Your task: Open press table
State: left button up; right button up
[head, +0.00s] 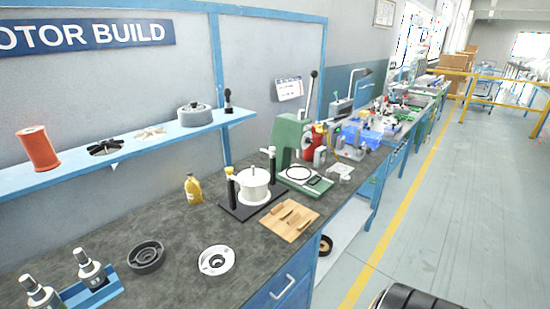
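A green press (290,138) with a long upright lever (312,92) stands on the dark bench top, right of the middle. I cannot tell whether any part of the press table is open or shut. Left of the press, a white round housing (254,186) sits on a black plate (238,209) between two black posts. Neither of my grippers is in view.
A wooden block holder (289,222) lies before the press. A yellow bottle (193,190), a white ring part (216,260), a dark ring part (146,257) and a blue tray (104,293) occupy the left bench. A drawer handle (283,287) is on the blue front.

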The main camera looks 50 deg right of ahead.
aim_at(300, 175)
jog(key=z, duration=1.8)
jog(key=i+l+u, duration=0.15)
jog(key=u, duration=0.3)
jog(key=i+l+u, duration=0.2)
jog(key=u, duration=0.25)
